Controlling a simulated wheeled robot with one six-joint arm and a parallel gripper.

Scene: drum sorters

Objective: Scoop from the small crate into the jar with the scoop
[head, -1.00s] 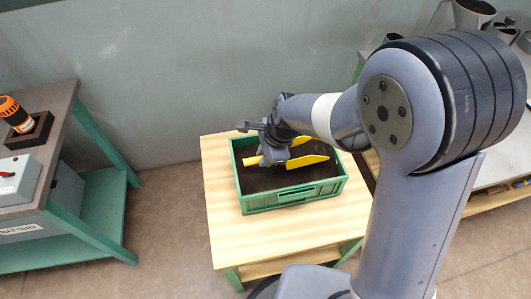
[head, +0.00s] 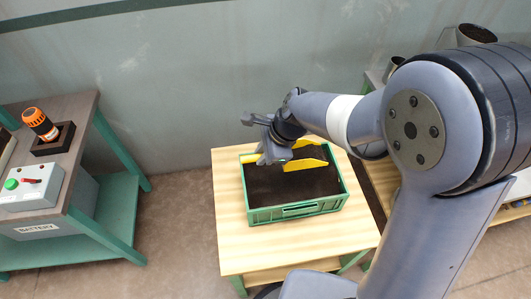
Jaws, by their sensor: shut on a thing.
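The small crate (head: 297,211) is green and stands on a light wooden table. It holds a dark loose material (head: 300,188). My gripper (head: 266,155) is over the crate's back edge, shut on the yellow scoop (head: 306,164). The scoop's yellow sides show at the back of the crate, low over the dark material. My gripper hides part of the scoop, and I cannot tell what is in it. I cannot tell which container is the jar.
A bench at left carries a battery box (head: 32,187) with a green button, and an orange-black tool (head: 40,122) in a dark holder. Metal containers (head: 475,35) stand on a bench at right, partly behind my arm. The wooden table (head: 235,235) is bare around the crate.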

